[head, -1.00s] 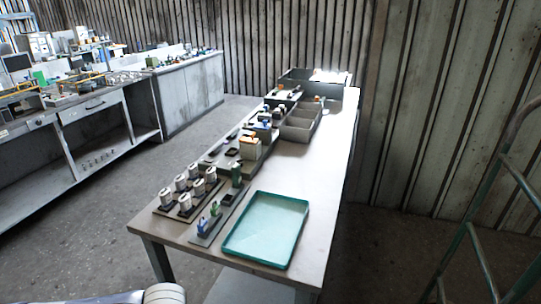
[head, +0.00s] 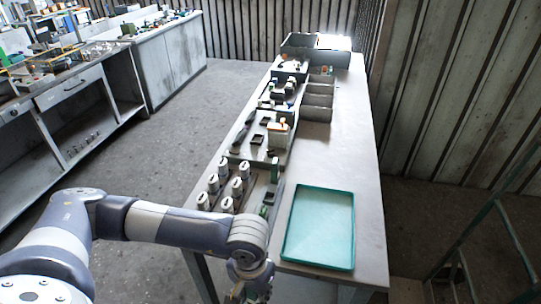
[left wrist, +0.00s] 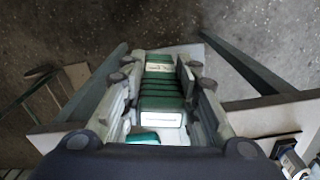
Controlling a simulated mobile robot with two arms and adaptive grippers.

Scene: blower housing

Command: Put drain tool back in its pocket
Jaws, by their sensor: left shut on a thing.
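My left gripper (head: 250,284) is at the bottom of the head view, in front of the table's near edge, with its fingers partly cut off by the frame. In the left wrist view, the left gripper (left wrist: 162,92) is shut on a green ribbed tool with a pale end (left wrist: 160,92), which I take to be the drain tool. The dark tool strip (head: 276,187) runs beside the teal tray, and a small green item (head: 264,211) stands on it. My arm hides the strip's near end, and I cannot make out an empty pocket. My right gripper is not in view.
The empty teal tray (head: 320,262) lies on the table (head: 350,130), right of the strip. Several white cylinders (head: 221,184) stand left of the strip. Grey bins (head: 318,100) stand farther back. The table's right side is clear. A green-framed ladder (head: 490,215) stands at the right.

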